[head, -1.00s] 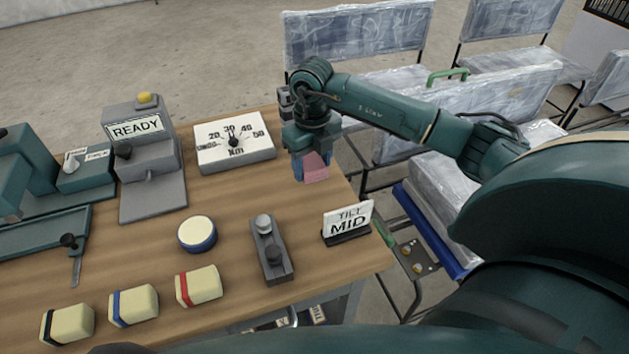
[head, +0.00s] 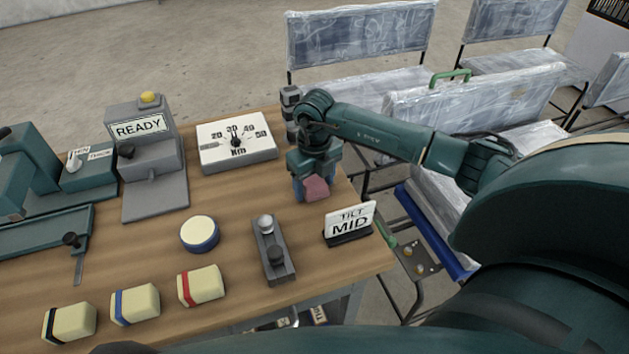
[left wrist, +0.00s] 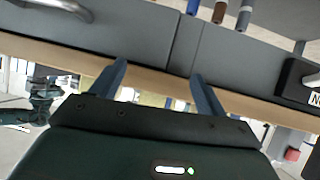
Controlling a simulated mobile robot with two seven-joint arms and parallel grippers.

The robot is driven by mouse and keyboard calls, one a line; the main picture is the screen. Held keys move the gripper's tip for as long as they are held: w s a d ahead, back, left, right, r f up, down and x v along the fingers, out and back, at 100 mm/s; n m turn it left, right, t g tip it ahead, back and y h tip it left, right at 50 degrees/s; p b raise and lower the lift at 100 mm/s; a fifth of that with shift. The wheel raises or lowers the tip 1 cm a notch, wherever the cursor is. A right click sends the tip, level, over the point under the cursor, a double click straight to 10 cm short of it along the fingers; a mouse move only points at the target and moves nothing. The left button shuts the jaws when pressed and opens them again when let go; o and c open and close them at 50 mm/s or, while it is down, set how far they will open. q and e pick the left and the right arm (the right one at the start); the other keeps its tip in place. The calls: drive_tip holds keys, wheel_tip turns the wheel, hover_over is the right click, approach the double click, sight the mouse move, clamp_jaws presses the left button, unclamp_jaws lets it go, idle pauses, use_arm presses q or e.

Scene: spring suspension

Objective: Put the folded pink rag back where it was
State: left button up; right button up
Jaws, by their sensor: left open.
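The folded pink rag (head: 317,188) is in the head view, near the right edge of the wooden table. My right gripper (head: 307,188) is shut on it, pointing down, with a blue finger showing at the rag's left side. I cannot tell whether the rag's lower edge touches the table. My left gripper is not in the head view. In the left wrist view my left gripper (left wrist: 158,70) is open and empty, its two fingers apart in front of a grey drawer-like panel (left wrist: 120,38).
A round blue-rimmed pad (head: 199,234) and several cream blocks (head: 201,286) lie further left. Plastic-wrapped chairs (head: 470,107) stand beyond the table's right edge.

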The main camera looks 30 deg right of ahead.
sight(315, 182)
drive_tip(key=shift+o, duration=1.1)
drive_tip(key=shift+r, duration=0.2)
wheel_tip(315, 182, up, 12)
drive_tip(key=shift+s, duration=0.1)
